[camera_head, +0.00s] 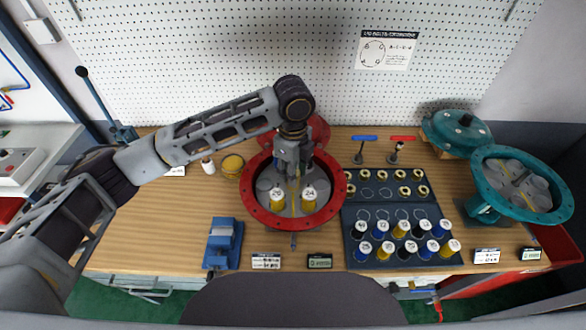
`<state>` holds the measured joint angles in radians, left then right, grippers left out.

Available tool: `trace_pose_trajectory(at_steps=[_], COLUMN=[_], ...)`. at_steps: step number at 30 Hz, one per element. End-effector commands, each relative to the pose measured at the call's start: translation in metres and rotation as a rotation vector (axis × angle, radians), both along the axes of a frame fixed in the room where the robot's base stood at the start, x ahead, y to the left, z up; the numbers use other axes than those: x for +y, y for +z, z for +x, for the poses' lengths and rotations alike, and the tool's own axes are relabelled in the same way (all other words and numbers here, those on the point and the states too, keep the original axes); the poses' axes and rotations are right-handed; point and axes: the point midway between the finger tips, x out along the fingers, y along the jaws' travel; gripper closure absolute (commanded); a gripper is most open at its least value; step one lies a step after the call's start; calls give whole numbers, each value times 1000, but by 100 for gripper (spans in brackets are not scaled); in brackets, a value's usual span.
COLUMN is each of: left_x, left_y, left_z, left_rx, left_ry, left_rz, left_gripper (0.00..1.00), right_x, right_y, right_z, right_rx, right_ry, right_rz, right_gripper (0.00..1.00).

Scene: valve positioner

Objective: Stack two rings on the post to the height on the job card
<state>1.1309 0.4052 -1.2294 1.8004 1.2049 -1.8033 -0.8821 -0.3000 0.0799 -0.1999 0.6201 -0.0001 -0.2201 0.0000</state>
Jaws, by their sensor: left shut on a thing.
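My left gripper (292,172) points down over the open red-rimmed round housing (252,207), towards its back half. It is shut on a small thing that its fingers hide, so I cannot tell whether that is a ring. Two yellow pieces with white numbered tops, one at left (277,199) and one at right (308,199), stand inside the housing in front of the gripper. I cannot make out the post. Several brass-coloured rings (404,190) lie in the back rows of the dark tray (350,213). Small cards (266,261) stand at the table's front edge, unreadable. My right gripper is not in view.
Blue, yellow and black pieces with numbered white tops (401,229) fill the tray's front. A blue block fixture (223,243) stands left of the housing. A teal housing (480,183) stands at right. Blue-handled (364,138) and red-handled (402,138) tools stand behind. The table's left front is clear.

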Motion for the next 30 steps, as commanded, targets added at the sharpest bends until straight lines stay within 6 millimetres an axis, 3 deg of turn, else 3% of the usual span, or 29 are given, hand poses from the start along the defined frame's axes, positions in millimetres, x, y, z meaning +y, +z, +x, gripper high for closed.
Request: trace_pose_trajectory(at_steps=[14, 15, 20, 30], left_x=[0, 0, 0, 0], left_y=[-3, -3, -3, -3], left_z=[0, 0, 0, 0], left_rx=[0, 0, 0, 0], left_ry=[0, 0, 0, 0], left_rz=[0, 0, 0, 0], left_gripper=[93, 63, 42, 42], right_x=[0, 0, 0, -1], right_y=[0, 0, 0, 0], right_z=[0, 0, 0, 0], right_rx=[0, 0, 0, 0], right_ry=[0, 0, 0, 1], right_rz=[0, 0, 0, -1], right_gripper=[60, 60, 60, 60])
